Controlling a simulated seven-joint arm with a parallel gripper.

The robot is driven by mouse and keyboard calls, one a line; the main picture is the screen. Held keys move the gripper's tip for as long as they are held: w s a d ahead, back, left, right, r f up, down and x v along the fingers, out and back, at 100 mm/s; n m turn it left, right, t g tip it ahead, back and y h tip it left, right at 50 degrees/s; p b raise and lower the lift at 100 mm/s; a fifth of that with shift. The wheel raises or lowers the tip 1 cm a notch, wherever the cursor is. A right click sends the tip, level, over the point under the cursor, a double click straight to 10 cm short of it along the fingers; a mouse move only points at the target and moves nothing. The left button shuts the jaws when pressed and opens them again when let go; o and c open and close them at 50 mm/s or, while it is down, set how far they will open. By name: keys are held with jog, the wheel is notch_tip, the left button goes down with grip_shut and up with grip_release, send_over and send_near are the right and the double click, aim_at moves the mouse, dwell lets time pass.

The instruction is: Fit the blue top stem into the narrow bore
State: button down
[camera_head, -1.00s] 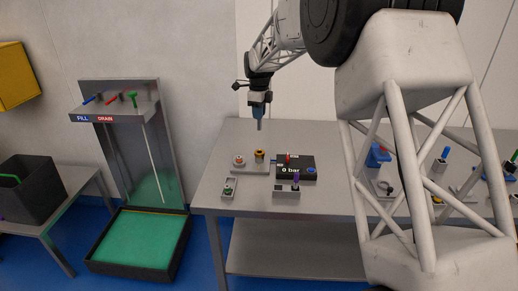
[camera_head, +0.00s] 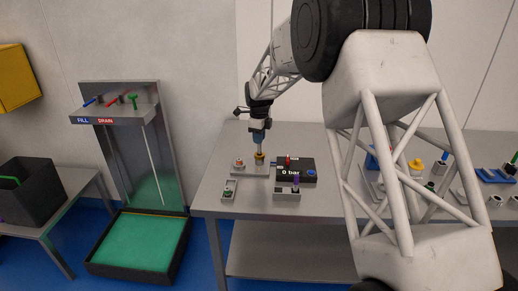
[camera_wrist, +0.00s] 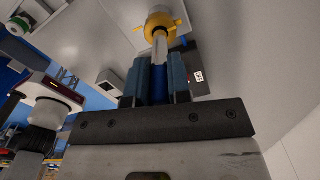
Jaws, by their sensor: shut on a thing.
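My gripper (camera_head: 258,138) is shut on the blue top stem (camera_wrist: 158,88), low over the work table. The stem's pale shaft (camera_wrist: 160,47) points out past the fingers to the yellow-collared socket (camera_wrist: 160,20). In the head view the shaft's lower end meets the top of this yellow socket (camera_head: 259,158), and the stem looks about upright. I cannot tell whether the tip is inside the opening or just over it. A second socket (camera_head: 238,163), pale with a reddish top, stands to the left on the same grey block. Which bore is narrower is not clear.
A black box reading "0 bar" (camera_head: 296,171) with a red part on it stands close right of the sockets. Small grey holders (camera_head: 229,190) and (camera_head: 287,194) sit in front. A green-floored basin (camera_head: 140,240) stands left of the table (camera_head: 212,200).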

aim_at(259, 153)
jog(key=shift+f, duration=2.55)
jog(key=shift+f, duration=0.1)
jog(key=c, duration=1.1)
grip_release()
jog(key=shift+o, duration=0.2)
notch_tip(259, 153, up, 12)
jog(key=shift+r, duration=0.1)
jog(key=shift+s+r, duration=0.1)
